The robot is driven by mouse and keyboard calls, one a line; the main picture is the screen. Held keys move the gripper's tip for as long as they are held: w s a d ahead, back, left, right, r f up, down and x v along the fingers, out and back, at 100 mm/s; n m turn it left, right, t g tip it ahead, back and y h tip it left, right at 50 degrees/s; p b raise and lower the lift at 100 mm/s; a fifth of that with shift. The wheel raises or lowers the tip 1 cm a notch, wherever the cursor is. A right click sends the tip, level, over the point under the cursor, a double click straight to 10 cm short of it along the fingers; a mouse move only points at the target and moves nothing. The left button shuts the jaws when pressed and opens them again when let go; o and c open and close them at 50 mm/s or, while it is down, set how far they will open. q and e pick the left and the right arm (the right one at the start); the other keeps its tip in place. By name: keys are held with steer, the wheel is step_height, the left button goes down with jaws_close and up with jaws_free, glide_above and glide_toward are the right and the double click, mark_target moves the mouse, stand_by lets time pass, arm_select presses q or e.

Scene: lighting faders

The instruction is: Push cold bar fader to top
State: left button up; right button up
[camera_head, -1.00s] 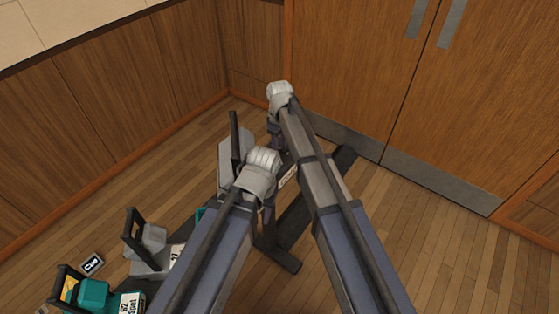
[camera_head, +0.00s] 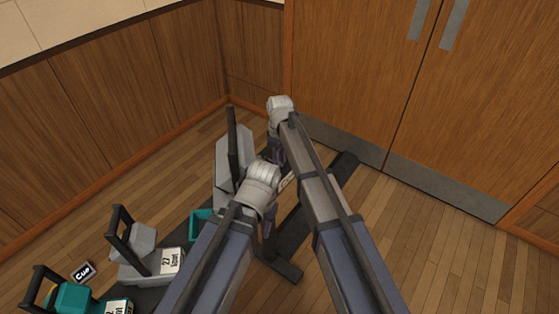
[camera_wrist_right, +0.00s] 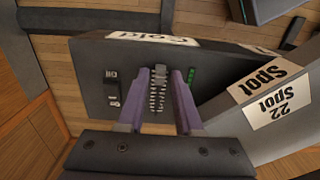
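In the right wrist view, a dark fader box with a white "Cold" label (camera_wrist_right: 138,37) lies across the picture. On its face a grey ridged fader knob (camera_wrist_right: 160,74) sits in a slot beside white scale marks and a green light strip (camera_wrist_right: 191,75). My right gripper (camera_wrist_right: 162,73) is open, its purple fingers on either side of the knob, with small gaps showing; contact is unclear. In the head view my right gripper (camera_head: 278,150) points down behind the stand. My left gripper (camera_head: 268,218) points down nearer, mostly hidden by its wrist; its opening cannot be told.
Lamps with black yokes stand at left: one grey (camera_head: 137,240), one teal (camera_head: 72,298), another grey one (camera_head: 229,160) close beside my grippers. A "Cue" sign (camera_head: 83,272) lies at lower left. "Spot" labels (camera_wrist_right: 262,77) show beside the Cold box. Wooden doors (camera_head: 460,110) stand behind; floor at right is clear.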

jaws_close()
stand_by(1.1)
